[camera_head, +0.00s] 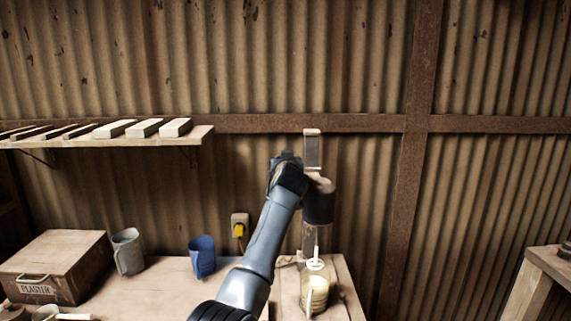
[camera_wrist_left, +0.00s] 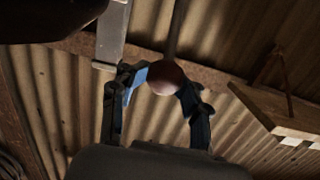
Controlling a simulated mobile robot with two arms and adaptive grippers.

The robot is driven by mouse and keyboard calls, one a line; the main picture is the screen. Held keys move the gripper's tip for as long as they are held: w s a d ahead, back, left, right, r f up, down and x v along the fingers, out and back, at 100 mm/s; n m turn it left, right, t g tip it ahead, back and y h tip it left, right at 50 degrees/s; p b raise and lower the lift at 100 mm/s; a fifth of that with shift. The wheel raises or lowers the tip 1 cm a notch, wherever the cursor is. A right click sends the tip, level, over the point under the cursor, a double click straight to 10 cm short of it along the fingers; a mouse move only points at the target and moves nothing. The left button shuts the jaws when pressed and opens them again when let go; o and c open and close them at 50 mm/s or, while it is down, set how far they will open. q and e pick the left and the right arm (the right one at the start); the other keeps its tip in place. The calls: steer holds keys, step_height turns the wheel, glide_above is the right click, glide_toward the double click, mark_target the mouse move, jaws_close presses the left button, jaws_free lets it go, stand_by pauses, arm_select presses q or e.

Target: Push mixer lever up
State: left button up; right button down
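The mixer (camera_head: 318,207) stands against the corrugated wall, with an upright metal post (camera_head: 312,152) and a dark cylindrical body. A yellowish jug (camera_head: 314,289) stands under it. My left gripper (camera_head: 286,160) is at the mixer's left side, near the upper part of the body. In the left wrist view a reddish-brown round knob (camera_wrist_left: 166,75), apparently the lever's end, shows between the spread fingers of my left gripper (camera_wrist_left: 158,98). The knob is close to the left-hand finger; I cannot tell whether they touch. In the head view I cannot make out the lever. My right gripper is not in view.
A wall shelf (camera_head: 203,134) with several tiles is at the left; it also shows in the wrist view (camera_wrist_left: 270,105). A plaster box (camera_head: 60,262), a grey mug (camera_head: 128,251) and a blue mug (camera_head: 202,256) stand on the bench. A wooden stand (camera_head: 545,258) is at the right.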

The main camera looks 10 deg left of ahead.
arm_select(q)
steer(key=shift+f, duration=0.2)
steer(key=shift+s+d, duration=0.15)
steer(key=shift+s, duration=0.2)
steer(key=v, duration=1.1)
steer(key=shift+r, duration=0.25)
steer(key=shift+s, duration=0.15)
